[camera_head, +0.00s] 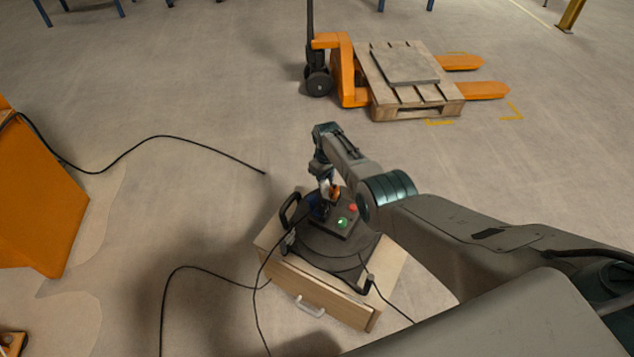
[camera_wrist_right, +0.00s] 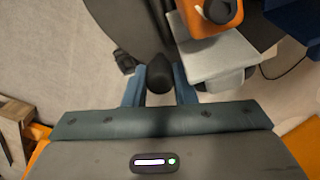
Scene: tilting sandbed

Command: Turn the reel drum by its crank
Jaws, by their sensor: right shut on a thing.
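My right gripper (camera_head: 328,188) reaches down over a dark device on a wooden drawer box. In the right wrist view, the right gripper (camera_wrist_right: 160,86) has its two blue-grey fingers on either side of a black knob (camera_wrist_right: 160,75), which appears to be the crank's grip, and is shut on it. A dark rounded body (camera_head: 325,248), likely the reel drum, sits on the box, with black handles at its sides. The crank's arm is mostly hidden by my gripper in the head view. An orange part (camera_wrist_right: 208,16) lies beyond the fingers in the wrist view. My left gripper is out of view.
The wooden drawer box (camera_head: 332,300) has a white pull. A red button (camera_head: 352,208) and a green button (camera_head: 342,223) are close to my gripper. Black cables (camera_head: 165,290) trail over the floor. An orange panel (camera_head: 40,200) stands left; an orange pallet jack (camera_head: 347,70) stands behind.

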